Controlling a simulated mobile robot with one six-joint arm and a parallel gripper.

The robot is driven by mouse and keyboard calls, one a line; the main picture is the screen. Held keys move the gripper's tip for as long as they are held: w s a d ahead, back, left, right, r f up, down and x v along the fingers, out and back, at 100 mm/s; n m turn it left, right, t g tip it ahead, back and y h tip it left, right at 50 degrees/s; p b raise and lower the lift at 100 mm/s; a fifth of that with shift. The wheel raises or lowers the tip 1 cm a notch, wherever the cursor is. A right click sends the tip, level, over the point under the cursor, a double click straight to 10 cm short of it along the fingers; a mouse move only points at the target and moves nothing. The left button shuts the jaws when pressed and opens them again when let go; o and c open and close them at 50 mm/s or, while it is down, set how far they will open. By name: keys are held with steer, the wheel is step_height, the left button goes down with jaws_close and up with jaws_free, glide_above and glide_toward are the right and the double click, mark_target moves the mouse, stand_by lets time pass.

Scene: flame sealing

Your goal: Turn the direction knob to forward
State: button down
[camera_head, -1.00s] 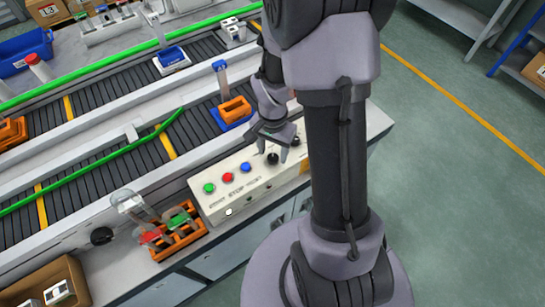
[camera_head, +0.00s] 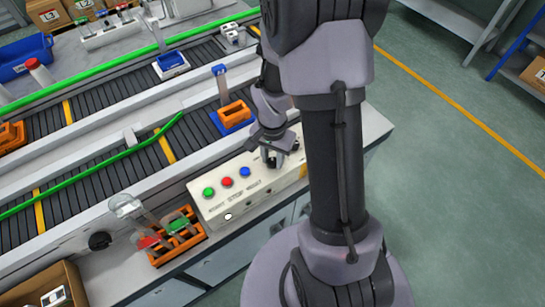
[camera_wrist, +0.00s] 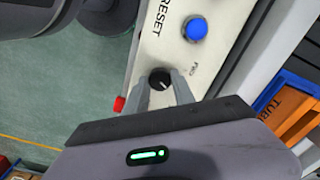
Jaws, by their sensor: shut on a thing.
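The black direction knob (camera_wrist: 159,79) sits on the cream control panel (camera_wrist: 221,14) in the wrist view, with a white pointer line and lettering that looks like "FWD" beside it. My gripper (camera_wrist: 160,88) has its two grey fingers on either side of the knob, shut on it. In the head view my gripper (camera_head: 272,158) is down at the right part of the control panel (camera_head: 222,207), and its fingers hide most of the knob. Which way the knob points is hard to tell.
Green (camera_head: 208,192), red (camera_head: 227,182) and blue (camera_head: 245,171) buttons lie left of my gripper. An orange rack (camera_head: 178,247) stands left of the panel. A blue tray with an orange block (camera_head: 236,113) sits on the conveyor behind.

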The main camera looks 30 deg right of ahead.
steer(key=n, duration=0.6)
steer(key=shift+p, duration=0.35)
steer(key=n+p, duration=0.1)
steer(key=n, duration=0.4)
steer(key=shift+n, duration=0.3)
steer(key=c, duration=1.1)
jaws_free()
steer(key=shift+o, duration=0.2)
